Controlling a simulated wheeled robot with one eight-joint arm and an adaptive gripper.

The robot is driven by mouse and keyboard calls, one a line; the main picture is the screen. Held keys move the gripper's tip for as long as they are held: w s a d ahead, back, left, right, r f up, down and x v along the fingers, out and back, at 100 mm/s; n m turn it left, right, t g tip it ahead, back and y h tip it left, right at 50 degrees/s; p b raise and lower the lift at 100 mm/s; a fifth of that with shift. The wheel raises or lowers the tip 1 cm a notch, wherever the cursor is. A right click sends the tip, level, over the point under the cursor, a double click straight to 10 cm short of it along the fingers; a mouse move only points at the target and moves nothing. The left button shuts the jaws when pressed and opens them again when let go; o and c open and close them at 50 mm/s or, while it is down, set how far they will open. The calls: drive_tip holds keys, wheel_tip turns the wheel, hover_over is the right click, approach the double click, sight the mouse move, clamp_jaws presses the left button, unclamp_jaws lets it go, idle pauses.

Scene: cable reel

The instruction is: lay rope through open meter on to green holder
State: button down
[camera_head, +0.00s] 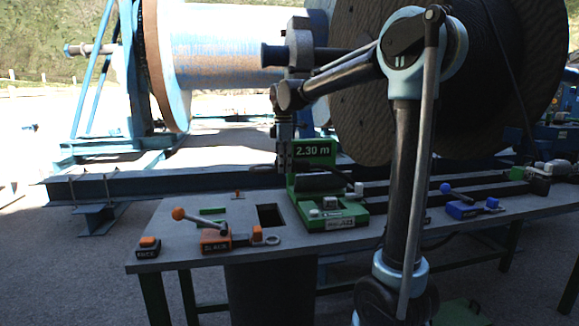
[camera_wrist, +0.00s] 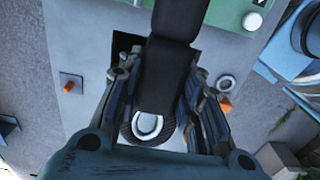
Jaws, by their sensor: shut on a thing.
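My gripper (camera_head: 285,160) is at the left side of the green meter (camera_head: 313,150), whose display reads 2.30 m. In the wrist view, my gripper (camera_wrist: 165,115) is shut around a thick black rope (camera_wrist: 172,60). The rope's cut end, with a pale ring, shows between the fingers. The rope runs from there toward the green meter (camera_wrist: 232,10). Whether the meter is open cannot be told. A small flat green piece (camera_head: 212,210) lies on the table left of the square hole; I cannot tell if it is the green holder.
The grey table (camera_head: 165,223) has a square hole (camera_head: 270,215). An orange lever clamp (camera_head: 215,240) stands near the front edge, with an orange block (camera_head: 148,247) to its left. A blue lever clamp (camera_head: 467,209) is at right. Large reels (camera_head: 235,50) stand behind.

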drive_tip(key=shift+s+a, duration=1.7)
drive_tip(key=shift+a, duration=4.1)
drive_tip(key=shift+s+a, duration=1.65)
drive_tip(key=shift+a, duration=4.15)
drive_tip(key=shift+d+f, duration=0.1)
drive_tip(key=shift+f, duration=7.9)
drive_tip(key=c, duration=1.1)
unclamp_jaws()
drive_tip(key=shift+o, duration=0.2)
